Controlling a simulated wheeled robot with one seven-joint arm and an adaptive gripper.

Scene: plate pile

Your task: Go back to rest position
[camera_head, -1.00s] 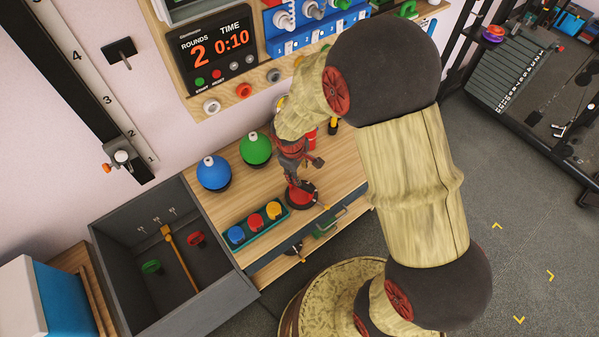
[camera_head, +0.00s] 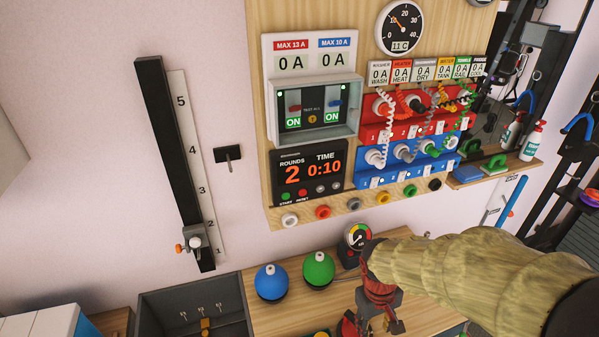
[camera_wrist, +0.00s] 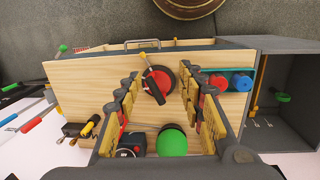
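My gripper (camera_wrist: 162,88) is open, with its two yellow-padded fingers spread apart and nothing held between them. In the head view my gripper (camera_head: 380,312) hangs over the wooden bench (camera_head: 418,246) at the lower middle, partly cut off by the frame's edge. A red round piece with a lever (camera_wrist: 160,84) shows between the fingers in the wrist view, on the bench beyond them. A green ball (camera_head: 318,269) and a blue ball (camera_head: 271,282) stand on the bench, left of my gripper. The green ball also shows low in the wrist view (camera_wrist: 172,143).
A wall panel (camera_head: 258,120) with switches, plugs and coiled cords rises behind the bench. A small gauge (camera_head: 358,236) stands by my wrist. A grey open box (camera_head: 192,294) adjoins the bench's left. A tray with coloured buttons (camera_wrist: 250,79) lies beside the right finger. Racks (camera_head: 545,60) stand right.

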